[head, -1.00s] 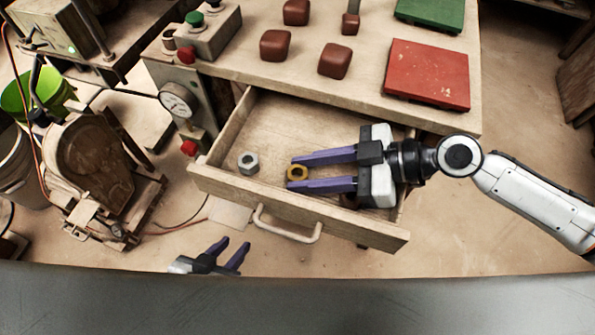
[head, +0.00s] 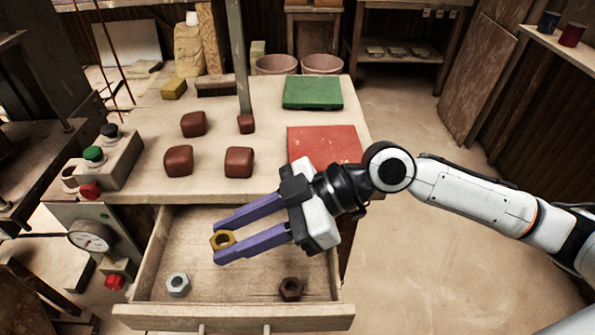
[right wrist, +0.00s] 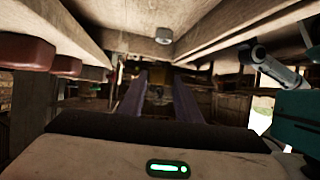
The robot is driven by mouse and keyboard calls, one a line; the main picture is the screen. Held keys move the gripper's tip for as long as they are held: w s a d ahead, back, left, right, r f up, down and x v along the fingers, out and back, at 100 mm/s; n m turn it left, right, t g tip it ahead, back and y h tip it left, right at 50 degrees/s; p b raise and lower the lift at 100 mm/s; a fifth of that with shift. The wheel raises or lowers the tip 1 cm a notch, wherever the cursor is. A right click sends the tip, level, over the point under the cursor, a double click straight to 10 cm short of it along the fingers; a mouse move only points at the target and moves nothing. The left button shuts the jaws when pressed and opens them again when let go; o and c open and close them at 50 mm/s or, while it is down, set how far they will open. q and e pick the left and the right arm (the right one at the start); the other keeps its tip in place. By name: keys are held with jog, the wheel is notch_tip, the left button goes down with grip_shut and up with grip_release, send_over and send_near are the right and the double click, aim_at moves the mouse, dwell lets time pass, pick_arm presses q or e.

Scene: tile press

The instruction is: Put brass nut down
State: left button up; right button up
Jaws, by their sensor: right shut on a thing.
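The brass nut (head: 223,240) is between the fingertips of my right gripper (head: 217,244) in the head view. The gripper is shut on it, with the purple fingers spaced by the nut's width. They are over the open wooden drawer (head: 150,262); the height above its floor is hard to tell. A grey steel nut (head: 178,285) lies in the drawer at front left, and a dark brown nut (head: 291,289) at front right. In the right wrist view the fingers (right wrist: 158,75) reach forward, and the brass nut is too dark to make out. My left gripper is not in view.
The bench top (head: 140,190) above the drawer carries several dark red blocks (head: 239,162), a red plate (head: 325,145) and a green plate (head: 313,93). A button box (head: 105,160) and a gauge (head: 90,236) are at left. The drawer floor between the nuts is clear.

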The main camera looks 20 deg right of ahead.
jog(key=w+d+r+m+t, duration=0.1)
jog(key=w+d, duration=0.2)
jog(key=w+d+r+m+t+b, duration=0.1)
jog(key=w+d+r, duration=0.1)
jog(key=w+d, duration=0.1)
jog(key=w+d+r+m+t+h+b, duration=0.1)
jog(key=w+d+r+m+t, duration=0.1)
jog(key=w+d, duration=0.2)
jog(key=shift+w+d, duration=0.1)
jog(key=shift+d, duration=0.15)
jog(key=w+d+r+m+t+h+b, duration=0.1)
jog(key=w+d+r+m+t, duration=0.15)
jog(key=d, duration=0.35)
jog(key=w+d+r+m+t+h+b, duration=0.1)
jog(key=w+d+r+h, duration=0.15)
jog(key=d, duration=0.35)
jog(key=b, duration=0.1)
send_over(334, 149)
jog(key=shift+m+y, duration=0.25)
jog(key=shift+y, duration=0.1)
notch_tip(334, 149, down, 4)
jog(key=shift+f, duration=0.1)
jog(key=shift+f+b, duration=0.6)
jog(key=shift+f, duration=1.6)
jog(key=shift+f, duration=0.1)
jog(key=o, duration=1.1)
jog(key=shift+f, duration=0.1)
